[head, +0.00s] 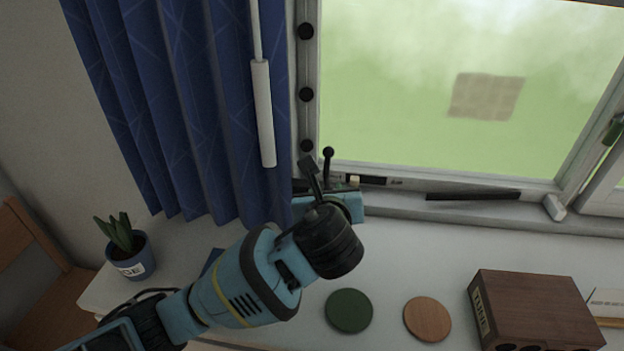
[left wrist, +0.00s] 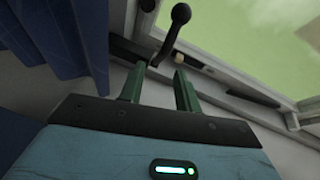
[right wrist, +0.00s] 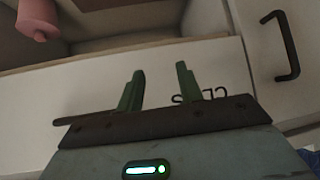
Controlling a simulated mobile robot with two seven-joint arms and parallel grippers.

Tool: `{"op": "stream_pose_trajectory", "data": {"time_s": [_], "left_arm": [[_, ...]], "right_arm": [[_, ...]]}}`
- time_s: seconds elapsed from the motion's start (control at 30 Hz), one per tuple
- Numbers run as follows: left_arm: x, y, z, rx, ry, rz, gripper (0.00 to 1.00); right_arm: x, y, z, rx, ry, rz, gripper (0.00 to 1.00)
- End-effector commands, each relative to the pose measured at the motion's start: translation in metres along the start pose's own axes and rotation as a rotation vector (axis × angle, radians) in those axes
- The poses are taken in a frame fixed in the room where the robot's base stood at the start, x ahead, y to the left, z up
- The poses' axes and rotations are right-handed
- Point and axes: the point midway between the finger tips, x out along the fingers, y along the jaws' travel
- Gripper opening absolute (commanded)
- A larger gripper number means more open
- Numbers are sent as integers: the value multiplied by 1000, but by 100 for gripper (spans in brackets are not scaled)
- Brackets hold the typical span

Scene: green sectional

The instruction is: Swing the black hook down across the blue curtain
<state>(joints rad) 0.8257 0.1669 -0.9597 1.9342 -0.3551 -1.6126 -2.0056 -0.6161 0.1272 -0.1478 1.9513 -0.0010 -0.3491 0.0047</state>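The black hook (head: 327,158) stands upright with a rounded tip at the lower left corner of the window, just right of the blue curtain (head: 180,90). In the left wrist view the hook (left wrist: 171,35) rises beyond my left gripper (left wrist: 158,74), whose two green fingers are apart. Its lower end shows in line with the gap between them; I cannot tell whether they touch it. In the head view that gripper (head: 335,186) is at the sill, partly hidden by my wrist. My right gripper (right wrist: 158,75) is open and empty, facing a pale cabinet front.
A white rod (head: 263,115) hangs before the curtain. A potted plant (head: 130,258) stands at left. A green disc (head: 349,311), an orange disc (head: 427,319) and a brown wooden box (head: 535,310) lie on the white surface. A black handle (right wrist: 285,45) is near my right gripper.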

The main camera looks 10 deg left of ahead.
Motion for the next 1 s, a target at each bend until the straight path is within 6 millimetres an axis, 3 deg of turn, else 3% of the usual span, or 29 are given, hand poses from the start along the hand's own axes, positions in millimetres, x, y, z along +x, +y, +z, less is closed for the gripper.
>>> {"op": "stream_pose_trajectory", "data": {"time_s": [0.27,0.7,1.0], "left_arm": [[4,0,-1,23,0,2,33],[61,0,0,19,0,2,33],[78,-1,0,18,0,-1,33]], "right_arm": [[0,0,0,0,-1,0,36],[0,0,1,0,-2,1,36],[0,0,0,0,0,1,36]]}}
